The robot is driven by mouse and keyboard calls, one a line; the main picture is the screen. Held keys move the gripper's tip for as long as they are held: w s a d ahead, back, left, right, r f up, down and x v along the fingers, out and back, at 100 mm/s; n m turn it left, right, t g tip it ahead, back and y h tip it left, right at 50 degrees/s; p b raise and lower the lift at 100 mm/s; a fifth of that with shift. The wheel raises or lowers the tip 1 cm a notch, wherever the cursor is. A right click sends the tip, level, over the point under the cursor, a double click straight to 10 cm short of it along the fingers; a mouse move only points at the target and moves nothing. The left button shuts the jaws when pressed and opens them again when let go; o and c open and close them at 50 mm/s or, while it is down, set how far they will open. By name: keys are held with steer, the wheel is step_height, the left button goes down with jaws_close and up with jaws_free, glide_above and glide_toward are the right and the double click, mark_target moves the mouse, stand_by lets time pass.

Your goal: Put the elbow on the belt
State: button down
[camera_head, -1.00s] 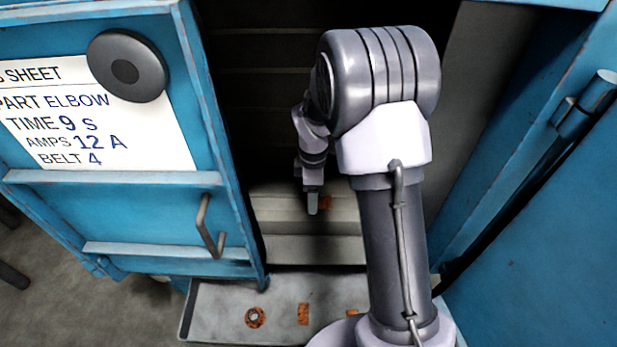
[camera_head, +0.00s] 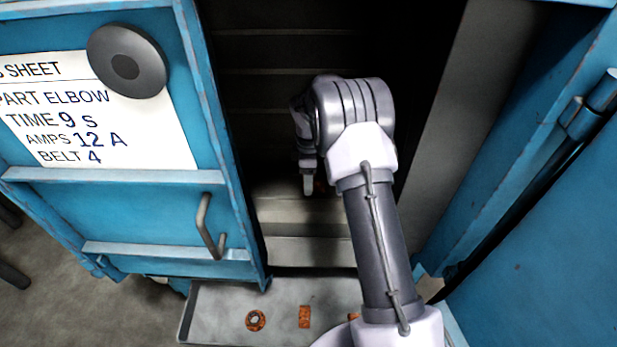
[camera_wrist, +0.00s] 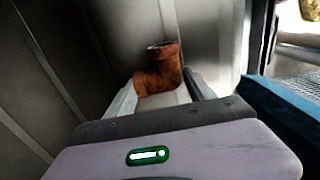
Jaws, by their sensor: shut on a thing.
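The elbow (camera_wrist: 158,72) is a rusty orange-brown bent pipe, held between the fingers of my gripper (camera_wrist: 162,98) in the wrist view, its open end turned up. The belt (camera_head: 300,213) is a grey ribbed surface running back into the dark interior. I cannot tell from these views whether the elbow touches the belt.
The blue door (camera_head: 150,215) stands open at left with a job sheet (camera_head: 95,125) on it. A grey tray (camera_head: 225,300) in front holds a rusty ring (camera_head: 256,320), a rusty short piece (camera_head: 304,317) and another partly hidden by my arm. A blue wall stands close at right.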

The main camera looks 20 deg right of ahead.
steer(key=shift+f, duration=0.45)
steer(key=shift+c, duration=1.8)
jaws_free()
step_height(320, 180, up, 13)
steer(key=p, duration=0.2)
steer(key=shift+r+p, duration=0.15)
steer(key=shift+p, duration=0.2)
